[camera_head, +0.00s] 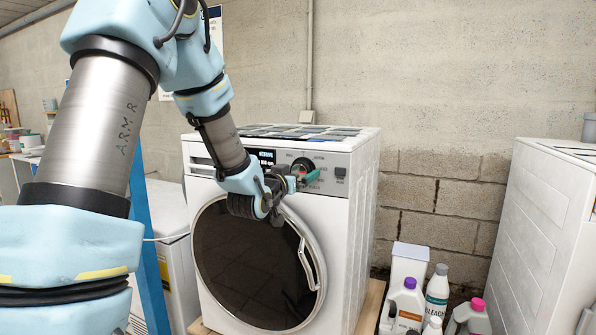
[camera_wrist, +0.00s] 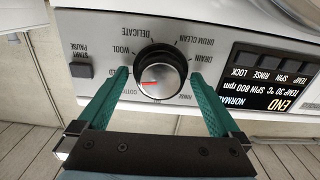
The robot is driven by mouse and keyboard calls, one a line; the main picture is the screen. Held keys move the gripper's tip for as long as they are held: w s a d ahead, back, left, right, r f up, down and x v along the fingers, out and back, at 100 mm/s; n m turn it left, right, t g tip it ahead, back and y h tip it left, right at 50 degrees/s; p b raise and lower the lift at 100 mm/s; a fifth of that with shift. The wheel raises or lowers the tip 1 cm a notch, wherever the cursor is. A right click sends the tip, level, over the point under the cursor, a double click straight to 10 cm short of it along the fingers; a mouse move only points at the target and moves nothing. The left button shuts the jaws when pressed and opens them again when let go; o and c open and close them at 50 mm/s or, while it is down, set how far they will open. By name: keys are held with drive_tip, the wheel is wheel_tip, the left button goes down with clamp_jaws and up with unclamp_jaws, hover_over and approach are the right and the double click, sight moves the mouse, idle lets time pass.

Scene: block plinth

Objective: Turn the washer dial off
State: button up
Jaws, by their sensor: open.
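The washer (camera_head: 350,210) is white with a dark round door and a grey control panel at its top front. Its dial (camera_wrist: 160,72) is a round silver and black knob with a red pointer mark, seen upside down in the wrist view. The pointer is toward the left side of the knob there. The dial also shows in the head view (camera_head: 302,166), partly hidden by my gripper. My gripper (camera_wrist: 163,85) has green fingers, open, one on each side of the dial. I cannot tell whether they touch it.
The panel display (camera_wrist: 262,95) reads END, NORMAL, TEMP 30, SPIN 800. A start/pause button (camera_wrist: 82,70) sits beside the dial. Several detergent bottles (camera_head: 408,300) stand at the washer's right. Another white appliance (camera_head: 535,230) is at far right. A concrete wall is behind.

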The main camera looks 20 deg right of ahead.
drive_tip(key=c, duration=1.3)
drive_tip(key=shift+c, duration=0.2)
drive_tip(key=shift+n+b, duration=0.35)
drive_tip(key=shift+n, duration=0.05)
drive_tip(key=n+b, duration=0.1)
drive_tip(key=n, duration=0.2)
drive_tip(key=shift+f+b, duration=0.1)
drive_tip(key=shift+b, duration=0.25)
drive_tip(key=shift+n+b, duration=0.45)
drive_tip(key=shift+n, duration=5.45)
